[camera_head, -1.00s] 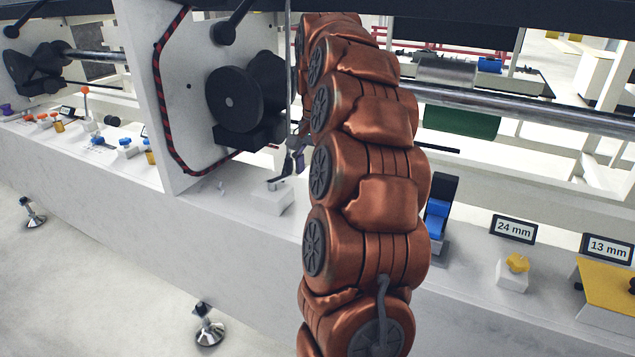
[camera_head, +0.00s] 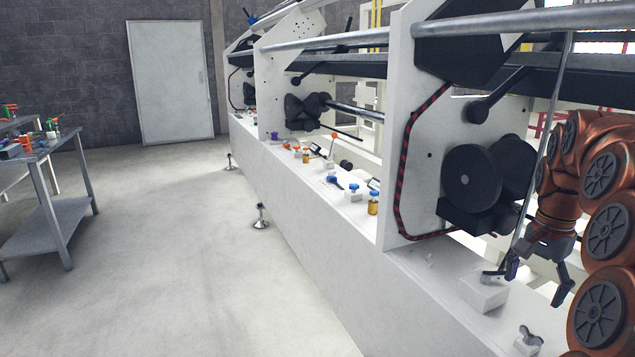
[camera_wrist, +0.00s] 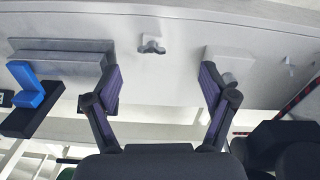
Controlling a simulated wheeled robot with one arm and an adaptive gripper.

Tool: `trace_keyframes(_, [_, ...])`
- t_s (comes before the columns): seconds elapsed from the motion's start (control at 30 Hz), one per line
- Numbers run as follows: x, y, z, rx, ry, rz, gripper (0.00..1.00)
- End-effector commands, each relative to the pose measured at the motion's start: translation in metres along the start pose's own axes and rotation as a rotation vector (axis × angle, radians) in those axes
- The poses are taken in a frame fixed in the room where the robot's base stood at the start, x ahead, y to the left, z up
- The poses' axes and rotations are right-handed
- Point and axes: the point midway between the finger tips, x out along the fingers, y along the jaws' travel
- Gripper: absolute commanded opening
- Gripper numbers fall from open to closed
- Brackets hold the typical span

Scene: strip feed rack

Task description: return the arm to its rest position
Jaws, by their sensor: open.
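My copper-coloured arm (camera_head: 600,232) is bent at the right edge of the head view, partly cut off by the frame. My gripper (camera_head: 537,284) points down in front of the white rack, above its ledge. Its two dark fingers are spread and nothing shows between them. In the wrist view my gripper (camera_wrist: 160,85) is also open, with the pale ledge beyond the fingertips. A white block (camera_head: 484,291) sits on the ledge just left of the gripper; whether a finger touches it I cannot tell.
A thin rod (camera_head: 545,130) hangs close to my gripper. Black rollers (camera_head: 472,178) stand left of it on the upright panel. A small grey wing-shaped part (camera_head: 528,338) is on the ledge, and a blue part (camera_wrist: 33,86) is on the wrist view's left. The floor (camera_head: 190,240) is open.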

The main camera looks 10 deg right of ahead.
Motion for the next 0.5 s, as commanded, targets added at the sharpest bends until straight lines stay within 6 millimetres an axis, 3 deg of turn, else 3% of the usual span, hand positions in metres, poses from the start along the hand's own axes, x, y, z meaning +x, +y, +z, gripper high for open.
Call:
trace_keyframes(0.2, [0.015, -0.025, 0.084, -0.281, -0.030, 0.019, 0.83])
trace_keyframes(0.37, [0.030, -0.028, 0.145, -0.475, -0.054, 0.036, 0.83])
trace_keyframes(0.5, [0.047, -0.018, 0.196, -0.634, -0.078, 0.057, 0.83])
